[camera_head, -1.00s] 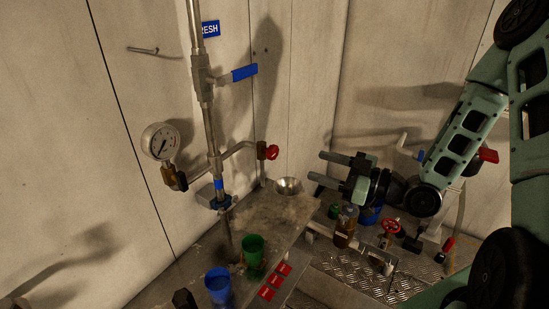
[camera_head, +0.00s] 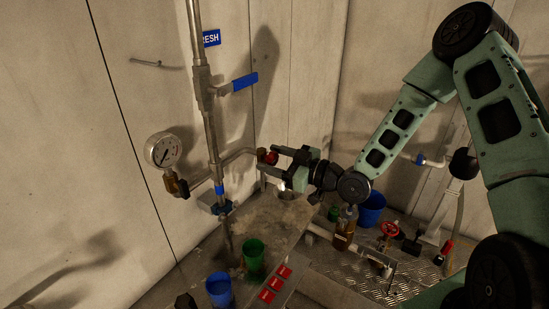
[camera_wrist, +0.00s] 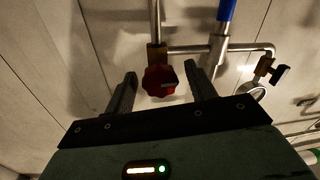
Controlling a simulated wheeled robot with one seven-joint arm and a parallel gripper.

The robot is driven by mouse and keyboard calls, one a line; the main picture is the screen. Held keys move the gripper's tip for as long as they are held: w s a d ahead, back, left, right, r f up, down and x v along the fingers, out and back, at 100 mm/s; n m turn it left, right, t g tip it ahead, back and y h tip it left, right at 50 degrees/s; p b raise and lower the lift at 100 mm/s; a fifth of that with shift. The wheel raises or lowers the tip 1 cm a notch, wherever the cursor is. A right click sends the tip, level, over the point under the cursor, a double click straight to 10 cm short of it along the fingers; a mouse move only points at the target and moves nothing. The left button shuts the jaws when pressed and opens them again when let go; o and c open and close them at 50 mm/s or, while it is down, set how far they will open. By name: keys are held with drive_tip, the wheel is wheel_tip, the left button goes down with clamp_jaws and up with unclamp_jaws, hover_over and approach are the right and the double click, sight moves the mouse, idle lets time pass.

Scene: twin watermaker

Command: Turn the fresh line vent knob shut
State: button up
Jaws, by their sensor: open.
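The fresh line vent knob is a small red knob (camera_head: 271,158) on a brass valve at the end of a side branch of the fresh line pipe (camera_head: 212,135). In the wrist view the red knob (camera_wrist: 159,80) shows lobed edges and lies ahead, between the two fingers. My gripper (camera_head: 272,161) is open, its fingers pointing left toward the knob. In the wrist view my gripper (camera_wrist: 161,80) has one finger on each side of the knob, with visible gaps. I cannot tell whether the fingertips reach past its front face.
A blue-handled valve (camera_head: 245,81) sits higher on the pipe, and a pressure gauge (camera_head: 162,150) is at left. Below are a bench (camera_head: 280,222), a metal bowl (camera_head: 287,194), a green cup (camera_head: 253,254) and a blue cup (camera_head: 219,288). A brown bottle (camera_head: 345,230) stands at right.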

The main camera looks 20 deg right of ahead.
drive_tip(key=c, duration=1)
drive_tip(key=shift+o, duration=0.2)
drive_tip(key=shift+m+b, duration=0.4)
drive_tip(key=shift+m, duration=1.2)
drive_tip(key=o, duration=1)
drive_tip(key=shift+c, duration=0.2)
drive_tip(key=shift+d, duration=0.1)
